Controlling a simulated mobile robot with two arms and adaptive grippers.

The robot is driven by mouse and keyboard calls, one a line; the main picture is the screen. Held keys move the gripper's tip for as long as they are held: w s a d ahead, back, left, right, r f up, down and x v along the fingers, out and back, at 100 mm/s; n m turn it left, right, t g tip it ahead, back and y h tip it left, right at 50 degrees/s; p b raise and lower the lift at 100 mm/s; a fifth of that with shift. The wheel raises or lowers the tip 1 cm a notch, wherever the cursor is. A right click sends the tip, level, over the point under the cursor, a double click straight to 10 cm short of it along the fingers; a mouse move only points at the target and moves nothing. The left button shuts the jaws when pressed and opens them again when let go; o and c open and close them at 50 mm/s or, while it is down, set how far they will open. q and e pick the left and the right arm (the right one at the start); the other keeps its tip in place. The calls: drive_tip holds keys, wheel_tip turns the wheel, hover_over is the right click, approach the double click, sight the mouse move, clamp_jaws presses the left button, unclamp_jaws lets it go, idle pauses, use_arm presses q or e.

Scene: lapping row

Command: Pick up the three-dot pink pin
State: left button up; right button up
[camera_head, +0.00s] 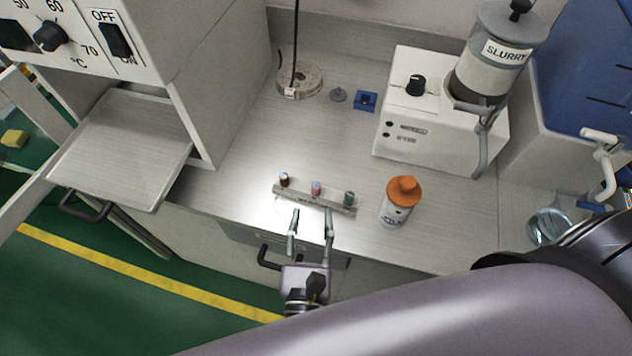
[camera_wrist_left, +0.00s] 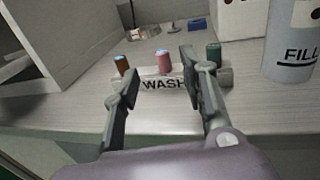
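A pink pin (camera_head: 316,188) with a pale blue top stands upright in the middle of a grey rack (camera_head: 298,199) marked WASH. Its dots are too small to count. A brown pin (camera_head: 284,180) stands to its left and a green pin (camera_head: 349,198) to its right. My left gripper (camera_head: 312,213) is open and empty on the near side of the rack, its fingers pointing at it. In the left wrist view the pink pin (camera_wrist_left: 163,62) appears between the two fingers (camera_wrist_left: 158,68), beyond them; no contact is visible. My right gripper is not in view.
An orange-capped white bottle (camera_head: 397,203) stands right of the rack. A slurry machine (camera_head: 440,140), a small blue block (camera_head: 365,101) and a round base with a rod (camera_head: 300,80) are farther back. A cabinet with a lowered door (camera_head: 122,150) is left. Bench between is clear.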

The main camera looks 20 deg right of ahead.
sight(316, 190)
use_arm(q)
drive_tip(key=x, duration=0.2)
drive_tip(key=shift+w+d, duration=0.15)
drive_tip(key=shift+w, duration=0.25)
drive_tip(key=shift+w+d+p, duration=0.2)
drive_tip(key=shift+w+p, duration=0.15)
drive_tip(key=shift+w, duration=0.05)
drive_tip(key=p+x, duration=0.1)
drive_tip(key=x, duration=0.3)
drive_tip(key=shift+w+d+f, duration=0.1)
drive_tip(key=shift+w+d, duration=0.1)
drive_tip(key=shift+w+d+f, duration=0.1)
drive_tip(key=shift+w, duration=0.15)
drive_tip(key=shift+s, duration=0.1)
drive_tip(key=shift+c, duration=0.2)
clamp_jaws()
